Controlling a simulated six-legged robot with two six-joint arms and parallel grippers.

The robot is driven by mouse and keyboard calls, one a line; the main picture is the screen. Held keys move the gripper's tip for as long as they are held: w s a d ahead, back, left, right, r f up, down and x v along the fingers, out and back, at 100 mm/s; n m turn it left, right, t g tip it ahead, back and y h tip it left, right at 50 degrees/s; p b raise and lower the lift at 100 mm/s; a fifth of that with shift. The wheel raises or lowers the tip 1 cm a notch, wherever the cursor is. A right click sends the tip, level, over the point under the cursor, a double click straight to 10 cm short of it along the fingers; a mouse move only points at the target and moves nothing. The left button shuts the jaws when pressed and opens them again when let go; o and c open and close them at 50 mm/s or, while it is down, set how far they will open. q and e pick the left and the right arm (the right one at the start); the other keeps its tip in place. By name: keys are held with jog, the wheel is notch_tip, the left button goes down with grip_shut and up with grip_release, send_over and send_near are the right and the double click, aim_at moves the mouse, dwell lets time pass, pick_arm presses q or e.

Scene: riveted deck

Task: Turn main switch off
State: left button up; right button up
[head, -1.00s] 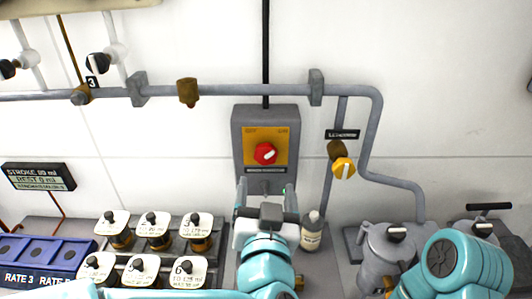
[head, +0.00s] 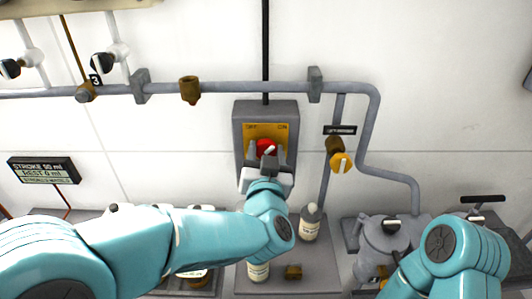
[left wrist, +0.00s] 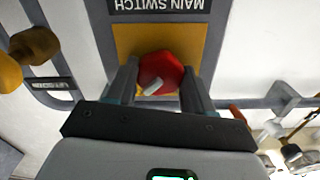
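The main switch is a grey box (head: 240,118) on the wall with a yellow plate and a red knob (head: 265,144). The plate reads OFF at left and ON at right in the head view. The knob's white pointer leans up and right, toward ON. My left gripper (head: 266,155) is at the switch, its fingers apart on either side of the knob. In the left wrist view, upside down, the red knob (left wrist: 162,70) sits between the fingertips (left wrist: 160,75), with no clear grip on it. My right gripper is out of view; only its arm shows at lower right.
A yellow valve knob (head: 341,162) hangs right of the switch. Grey pipes (head: 220,88) run above it. A bottle (head: 311,222) and a grey pump (head: 384,238) stand below. A display (head: 43,170) is at left. My left arm covers much of the bench.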

pick_arm(q)
jog(key=shift+c, duration=1.2)
jog(key=shift+f+n+b, duration=0.2)
jog(key=shift+n+b, duration=0.6)
jog(key=shift+b, duration=0.3)
jog(key=n+b, duration=1)
jog(key=n, duration=0.1)
jog(key=shift+n, duration=0.3)
jog(key=n+b, duration=0.2)
jog(key=n, duration=0.2)
jog(key=shift+n+b, duration=0.3)
jog(key=shift+b, duration=0.1)
jog(key=shift+r, duration=0.1)
jog(key=o, duration=1)
jog(key=shift+s+a, duration=0.1)
jog(key=shift+o, duration=0.2)
